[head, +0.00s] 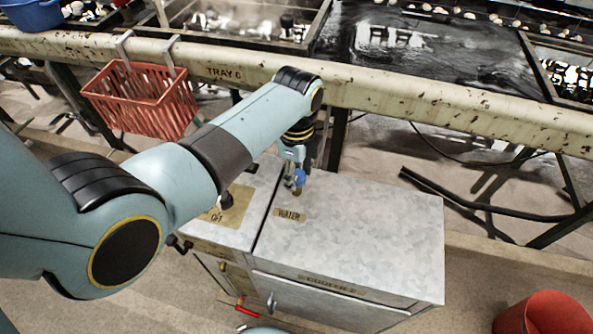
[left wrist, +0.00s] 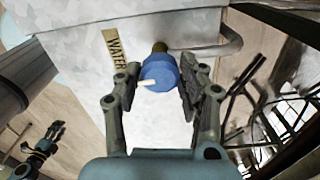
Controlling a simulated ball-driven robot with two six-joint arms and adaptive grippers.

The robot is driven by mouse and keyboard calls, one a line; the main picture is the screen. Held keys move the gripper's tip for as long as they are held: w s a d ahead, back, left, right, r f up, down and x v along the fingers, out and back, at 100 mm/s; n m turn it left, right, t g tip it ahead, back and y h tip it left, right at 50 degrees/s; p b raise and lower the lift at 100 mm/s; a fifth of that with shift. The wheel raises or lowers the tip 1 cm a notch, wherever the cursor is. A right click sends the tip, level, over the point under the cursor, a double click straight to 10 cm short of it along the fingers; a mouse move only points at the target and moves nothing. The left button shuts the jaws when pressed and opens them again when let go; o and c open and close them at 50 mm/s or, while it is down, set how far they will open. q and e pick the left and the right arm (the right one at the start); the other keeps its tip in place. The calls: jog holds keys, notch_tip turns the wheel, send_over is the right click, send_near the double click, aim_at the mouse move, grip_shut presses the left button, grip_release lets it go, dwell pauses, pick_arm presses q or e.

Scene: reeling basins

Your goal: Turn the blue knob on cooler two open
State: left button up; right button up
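The blue knob (head: 300,178) stands at the far edge of the pale metal cooler top (head: 360,230), beside a tan WATER label (head: 290,215). In the left wrist view the knob (left wrist: 160,72) shows a small white pointer toward the lower left and a brass fitting behind it. My left gripper (head: 294,180) is over it from above. In the left wrist view its two fingers (left wrist: 160,82) straddle the knob, with a slim gap at the left finger; contact at the right finger is unclear. A dark gripper, seemingly my right (left wrist: 42,148), shows small at lower left.
A second cooler top (head: 248,200) adjoins on the left, partly behind my left arm. A rusty beam (head: 390,88) marked TRAY 6 runs behind, with a red basket (head: 140,100) hung on it. A red bin (head: 545,315) stands at lower right.

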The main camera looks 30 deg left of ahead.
pick_arm(q)
jog(key=c, duration=0.5)
jog(key=n+p, duration=0.2)
jog(key=shift+r+n+p, duration=0.15)
jog(key=shift+n+p, duration=0.25)
jog(key=n+p, duration=0.2)
jog(key=n, duration=0.2)
jog(key=shift+n+p, duration=0.3)
jog(key=n+p, duration=0.1)
jog(key=n, duration=0.4)
jog(key=shift+p, duration=0.35)
jog(key=n+p, duration=0.1)
jog(key=n, duration=0.4)
jog(key=shift+f+n, duration=0.2)
jog(key=shift+n, duration=0.1)
